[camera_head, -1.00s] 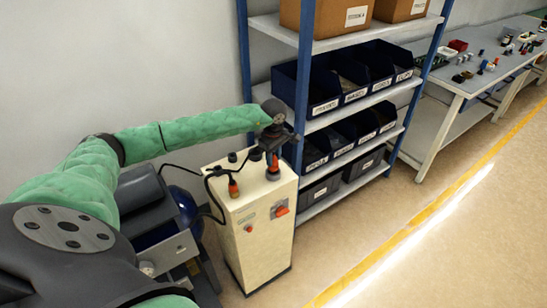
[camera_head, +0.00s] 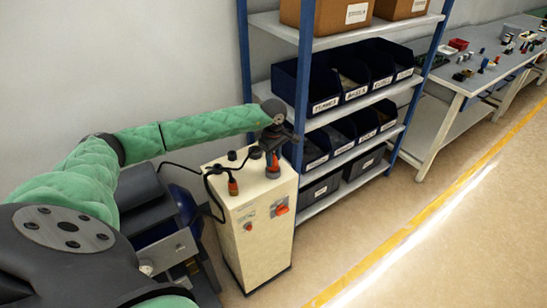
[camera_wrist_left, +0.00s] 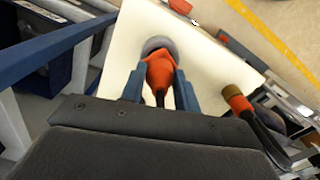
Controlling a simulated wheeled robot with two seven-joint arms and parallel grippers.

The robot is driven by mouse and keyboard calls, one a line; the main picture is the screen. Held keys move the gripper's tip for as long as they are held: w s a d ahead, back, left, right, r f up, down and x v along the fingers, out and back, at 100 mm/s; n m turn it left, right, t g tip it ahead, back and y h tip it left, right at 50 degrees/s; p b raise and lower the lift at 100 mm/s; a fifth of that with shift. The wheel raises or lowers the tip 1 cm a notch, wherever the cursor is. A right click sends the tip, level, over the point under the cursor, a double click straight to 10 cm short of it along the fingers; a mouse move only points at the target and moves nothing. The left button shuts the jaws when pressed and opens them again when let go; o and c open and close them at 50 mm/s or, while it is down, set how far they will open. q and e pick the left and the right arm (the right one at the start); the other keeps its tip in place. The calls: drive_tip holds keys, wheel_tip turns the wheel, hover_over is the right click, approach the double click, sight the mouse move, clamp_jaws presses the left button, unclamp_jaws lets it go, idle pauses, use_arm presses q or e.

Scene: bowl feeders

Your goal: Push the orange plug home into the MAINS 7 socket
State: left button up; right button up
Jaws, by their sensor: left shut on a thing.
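My left gripper (camera_head: 272,151) is shut on the orange plug (camera_head: 273,168) at the top of a cream cabinet. In the left wrist view the two blue fingers of my left gripper (camera_wrist_left: 158,86) stand on either side of the orange plug (camera_wrist_left: 159,72), with a dark cable running back from it. The plug's front end meets a round grey socket (camera_wrist_left: 155,43) on the cabinet face. How deep it sits in there is hidden, and no MAINS 7 label is readable. My right gripper is not in view.
The cream cabinet (camera_head: 262,240) also carries a second orange connector (camera_head: 233,187) on a black cable and a red rotary switch (camera_head: 281,210). A blue-framed shelf with dark bins (camera_head: 318,88) stands close on the right. The floor in front is clear.

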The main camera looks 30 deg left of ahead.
use_arm(q)
drive_tip(key=shift+f+b, duration=0.55)
drive_tip(key=shift+f, duration=0.1)
idle(0.4)
drive_tip(key=o, duration=1.4)
drive_tip(key=shift+c, duration=0.2)
drive_tip(key=shift+r, duration=0.2)
drive_tip(key=shift+r+p, duration=0.65)
drive_tip(key=shift+r, duration=2.8)
